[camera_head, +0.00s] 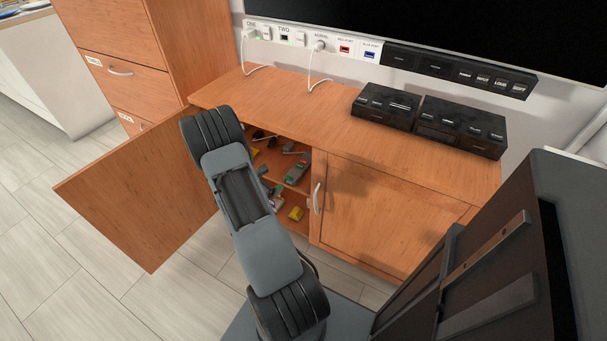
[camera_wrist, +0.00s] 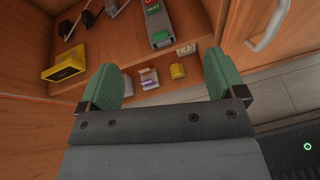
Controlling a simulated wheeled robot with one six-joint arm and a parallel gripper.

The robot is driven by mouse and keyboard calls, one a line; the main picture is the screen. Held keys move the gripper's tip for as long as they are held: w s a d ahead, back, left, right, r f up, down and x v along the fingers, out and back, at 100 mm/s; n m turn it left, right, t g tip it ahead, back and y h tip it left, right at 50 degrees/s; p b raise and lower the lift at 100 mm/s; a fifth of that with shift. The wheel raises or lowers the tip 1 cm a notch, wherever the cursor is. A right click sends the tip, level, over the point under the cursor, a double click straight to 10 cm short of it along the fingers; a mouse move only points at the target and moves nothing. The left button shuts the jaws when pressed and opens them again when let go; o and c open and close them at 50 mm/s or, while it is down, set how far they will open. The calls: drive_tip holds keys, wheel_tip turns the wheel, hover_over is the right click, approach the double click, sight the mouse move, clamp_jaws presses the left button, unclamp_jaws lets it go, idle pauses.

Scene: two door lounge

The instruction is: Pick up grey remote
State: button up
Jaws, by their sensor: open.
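The grey remote (camera_wrist: 158,22) lies on a wooden shelf inside the open cabinet (camera_head: 354,212). It is a long grey device with green and red parts, its near end by the shelf's front edge. It also shows in the head view (camera_head: 297,169), just right of my arm. My gripper (camera_wrist: 162,78) is open and empty, with green pads on its two fingers. In the wrist view the remote lies beyond the fingertips, between their lines and apart from them. In the head view my arm hides the gripper.
The left cabinet door (camera_head: 135,205) stands open; the right door with its handle (camera_wrist: 269,27) is shut, close to my right finger. A yellow item (camera_wrist: 64,64) and dark items share the shelf. Small items, including a yellow one (camera_wrist: 177,71), lie lower down. Black boxes (camera_head: 461,125) stand on top.

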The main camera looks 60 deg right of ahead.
sight(289, 180)
drive_tip(key=d+f+n+b, duration=0.1)
drive_tip(key=d+f, duration=0.1)
drive_tip(key=f, duration=0.1)
drive_tip(key=d+f+b, duration=0.1)
drive_tip(key=d+f, duration=0.2)
drive_tip(key=d+f+n+t+b, duration=0.1)
drive_tip(key=d+f, duration=0.2)
drive_tip(key=f, duration=0.1)
drive_tip(key=shift+s+n, duration=0.2)
drive_tip(key=shift+n, duration=0.1)
drive_tip(key=shift+w+b+x, duration=0.2)
drive_tip(key=shift+b+x, duration=0.25)
drive_tip(key=shift+x, duration=0.9)
drive_tip(key=shift+w+b+x, duration=0.15)
drive_tip(key=shift+b+x, duration=0.25)
drive_tip(key=shift+x, duration=0.95)
drive_tip(key=shift+d+f, duration=0.15)
drive_tip(key=shift+d, duration=0.4)
drive_tip(key=c, duration=1.1)
